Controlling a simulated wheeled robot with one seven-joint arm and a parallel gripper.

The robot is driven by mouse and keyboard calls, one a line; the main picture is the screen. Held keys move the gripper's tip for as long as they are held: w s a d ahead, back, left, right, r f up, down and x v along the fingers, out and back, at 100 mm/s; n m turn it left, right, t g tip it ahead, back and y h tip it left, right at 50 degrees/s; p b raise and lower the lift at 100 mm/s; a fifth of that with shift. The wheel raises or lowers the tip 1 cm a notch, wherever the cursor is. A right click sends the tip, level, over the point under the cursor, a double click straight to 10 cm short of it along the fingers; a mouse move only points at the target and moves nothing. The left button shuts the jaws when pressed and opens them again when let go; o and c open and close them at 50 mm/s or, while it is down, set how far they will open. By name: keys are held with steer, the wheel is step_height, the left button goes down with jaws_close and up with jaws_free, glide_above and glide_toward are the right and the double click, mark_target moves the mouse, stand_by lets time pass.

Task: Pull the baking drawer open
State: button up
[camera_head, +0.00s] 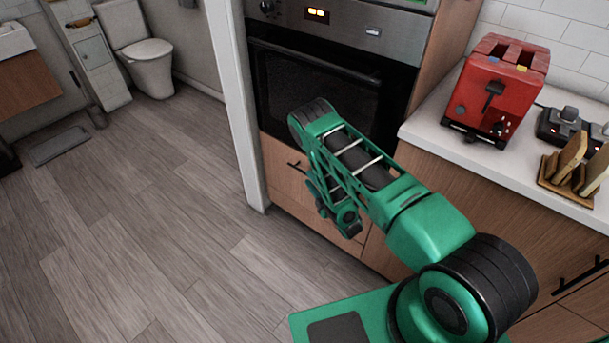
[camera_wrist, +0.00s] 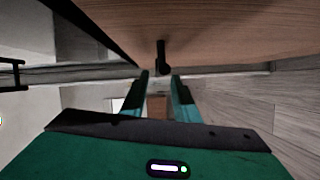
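The wooden drawer front (camera_head: 281,178) sits below the oven, with a black bar handle (camera_head: 298,167) near its top; my arm hides its right part. In the wrist view, a wooden front (camera_wrist: 225,28) fills the top, and a black handle (camera_wrist: 162,56) sticks out from it, seen nearly end-on. My gripper (camera_wrist: 160,76) is open and empty. Its two green fingers stand apart, with the handle ahead of the gap between them; I cannot tell whether they touch it. The drawer looks shut. In the head view my arm hides the fingertips.
The black oven (camera_head: 320,95) is directly above the drawer. A white post (camera_head: 236,110) stands just left of it. At right, a counter (camera_head: 445,150) holds a red toaster (camera_head: 495,90) and a wooden rack (camera_head: 570,170).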

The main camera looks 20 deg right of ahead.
steer(key=shift+x, duration=2.5)
jaws_close()
